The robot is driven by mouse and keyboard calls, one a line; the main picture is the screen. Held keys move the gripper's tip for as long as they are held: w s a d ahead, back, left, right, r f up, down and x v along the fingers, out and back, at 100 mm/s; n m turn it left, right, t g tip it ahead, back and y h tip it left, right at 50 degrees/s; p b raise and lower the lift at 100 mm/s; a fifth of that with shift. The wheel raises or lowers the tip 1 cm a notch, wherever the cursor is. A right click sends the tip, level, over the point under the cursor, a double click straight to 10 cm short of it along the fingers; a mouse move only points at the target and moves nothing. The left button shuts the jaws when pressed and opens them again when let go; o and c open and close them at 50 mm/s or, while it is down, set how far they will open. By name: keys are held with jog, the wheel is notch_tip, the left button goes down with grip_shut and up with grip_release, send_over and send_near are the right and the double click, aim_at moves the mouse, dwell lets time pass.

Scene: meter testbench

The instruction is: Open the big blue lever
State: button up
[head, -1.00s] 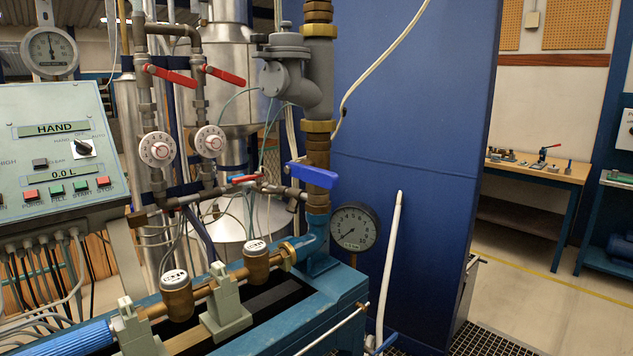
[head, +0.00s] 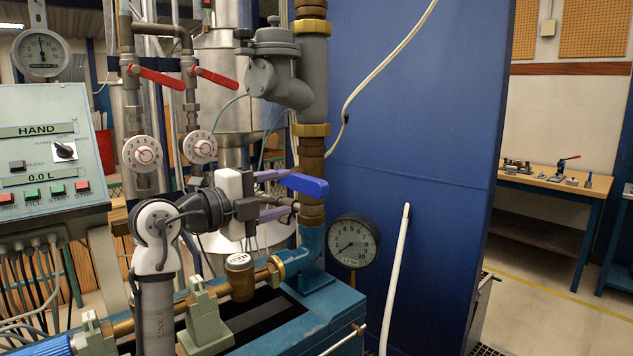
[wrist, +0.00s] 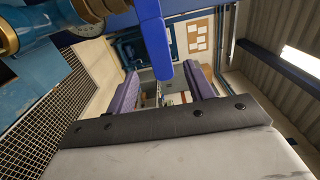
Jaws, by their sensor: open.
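The big blue lever (head: 305,184) sits on the brass vertical pipe, its handle sticking out across the pipe. My gripper (head: 289,193) comes in from the left with its two purple fingers apart, one above the other, their tips close to the lever. In the wrist view the blue lever (wrist: 153,35) reaches down from the top, and its end lies in the gap between the fingers of my gripper (wrist: 161,75). I see no finger pressed on it, and its exact depth between the fingertips is hard to tell. My arm hides part of the pipework behind.
Two red-handled valves (head: 157,76) and white dials (head: 143,153) stand left of the lever. A pressure gauge (head: 353,242) is below right of it. A grey valve body (head: 282,75) is above. A blue panel (head: 410,120) stands behind on the right.

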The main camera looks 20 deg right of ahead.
aim_at(305, 187)
jog(key=p+x, duration=0.2)
jog(key=x, duration=0.7)
jog(key=shift+w+d, duration=0.1)
jog(key=shift+d, duration=0.2)
jog(key=shift+c, duration=0.3)
jog(key=shift+p, duration=0.3)
grip_shut()
